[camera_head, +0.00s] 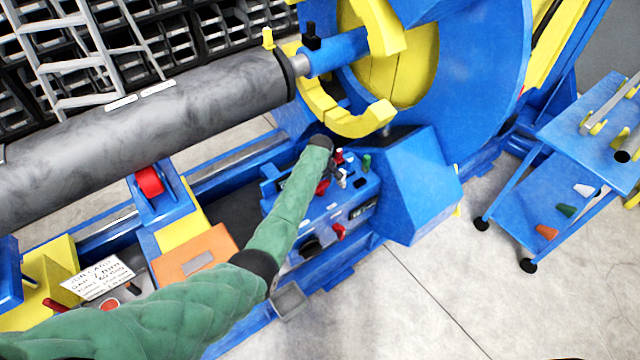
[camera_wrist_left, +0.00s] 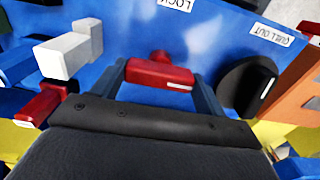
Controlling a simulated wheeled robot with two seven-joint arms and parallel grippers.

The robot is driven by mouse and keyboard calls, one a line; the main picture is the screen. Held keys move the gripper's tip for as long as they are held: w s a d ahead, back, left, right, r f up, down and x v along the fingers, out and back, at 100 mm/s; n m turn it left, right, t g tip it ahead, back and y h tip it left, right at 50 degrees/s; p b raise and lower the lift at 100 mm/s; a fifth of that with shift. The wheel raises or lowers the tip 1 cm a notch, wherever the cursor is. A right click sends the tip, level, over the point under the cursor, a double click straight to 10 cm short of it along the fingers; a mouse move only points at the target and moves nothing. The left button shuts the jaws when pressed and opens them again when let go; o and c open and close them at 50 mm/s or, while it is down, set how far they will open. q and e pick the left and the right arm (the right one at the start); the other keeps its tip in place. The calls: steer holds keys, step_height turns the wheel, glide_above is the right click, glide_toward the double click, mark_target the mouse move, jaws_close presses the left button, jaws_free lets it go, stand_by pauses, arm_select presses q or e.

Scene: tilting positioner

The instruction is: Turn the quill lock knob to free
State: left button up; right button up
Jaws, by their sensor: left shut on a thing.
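A red bar-shaped knob (camera_wrist_left: 160,75) sits on the blue panel in the left wrist view, below an upside-down label (camera_wrist_left: 174,4) reading LOCK. The bar lies nearly crosswise, with a white mark near its right end. My left gripper (camera_wrist_left: 163,82) is shut on this knob, one finger at each end of the bar. In the head view my left arm in its green sleeve reaches over the blue control box (camera_head: 325,212), and its wrist hides most of the gripper and knob there. My right gripper is not in view.
Close beside the left gripper are a white block-shaped handle (camera_wrist_left: 68,52) and a red one (camera_wrist_left: 42,104). A black round knob (camera_wrist_left: 247,82) and a QUILL OUT label (camera_wrist_left: 274,34) are at right. A grey roll (camera_head: 150,125) and blue cart (camera_head: 565,180) flank the box.

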arm_select(q)
steer(key=shift+r, duration=0.1)
stand_by(0.3)
steer(key=o, duration=1)
